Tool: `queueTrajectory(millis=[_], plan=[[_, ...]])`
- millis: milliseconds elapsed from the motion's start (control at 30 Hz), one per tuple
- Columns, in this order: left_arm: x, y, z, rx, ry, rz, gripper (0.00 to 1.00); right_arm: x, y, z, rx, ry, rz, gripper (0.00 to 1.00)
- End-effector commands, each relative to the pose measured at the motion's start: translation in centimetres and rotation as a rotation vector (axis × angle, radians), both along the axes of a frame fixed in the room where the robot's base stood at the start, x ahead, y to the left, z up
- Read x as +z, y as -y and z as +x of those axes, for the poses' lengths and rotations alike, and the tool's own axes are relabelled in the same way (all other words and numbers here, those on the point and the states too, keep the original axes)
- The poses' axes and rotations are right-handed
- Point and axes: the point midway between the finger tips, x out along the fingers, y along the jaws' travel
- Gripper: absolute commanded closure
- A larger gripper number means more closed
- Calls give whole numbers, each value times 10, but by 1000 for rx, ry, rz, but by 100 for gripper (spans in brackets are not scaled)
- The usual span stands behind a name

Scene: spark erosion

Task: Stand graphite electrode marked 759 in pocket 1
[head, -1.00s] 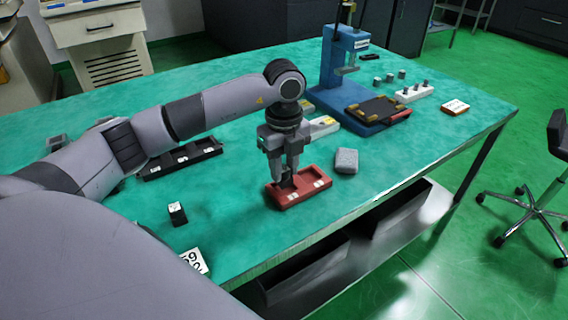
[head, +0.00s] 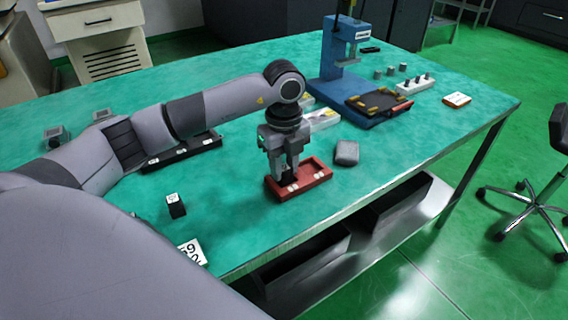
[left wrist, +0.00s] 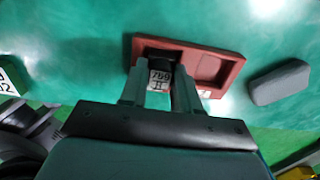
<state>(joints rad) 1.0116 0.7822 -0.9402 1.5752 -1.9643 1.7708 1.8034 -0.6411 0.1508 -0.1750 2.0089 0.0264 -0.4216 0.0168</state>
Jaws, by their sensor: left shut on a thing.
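My left gripper (head: 287,178) points down over the red two-pocket tray (head: 318,179). It is shut on a dark graphite electrode, whose pale top label reads 759 in the left wrist view (left wrist: 160,77). The electrode is upright at the left pocket of the red tray (left wrist: 229,74). Whether it touches the pocket floor is hidden by the fingers and the rim. The right pocket is empty. The tray's small white labels are too small to read. My right gripper is not in view.
A grey block (head: 347,153) lies just right of the tray. A small black block with a white label (head: 176,205) stands at the left, near a numbered white card (head: 192,252). A black tray (head: 205,143) lies behind my arm. A blue press (head: 338,70) stands farther back.

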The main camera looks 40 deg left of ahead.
Motion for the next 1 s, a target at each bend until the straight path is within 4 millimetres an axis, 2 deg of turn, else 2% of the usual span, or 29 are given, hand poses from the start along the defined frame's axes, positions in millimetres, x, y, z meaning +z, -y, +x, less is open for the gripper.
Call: queueTrajectory(millis=[100,133,200,567,900,1000], plan=[[-2,0,0,0,0,0,100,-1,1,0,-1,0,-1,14],[-2,0,0,0,0,0,62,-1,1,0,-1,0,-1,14],[-2,0,0,0,0,0,40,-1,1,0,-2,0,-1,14],[2,0,0,0,1,0,39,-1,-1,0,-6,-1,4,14],[54,0,1,0,4,-1,39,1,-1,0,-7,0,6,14],[64,0,0,0,1,0,39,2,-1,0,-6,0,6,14]])
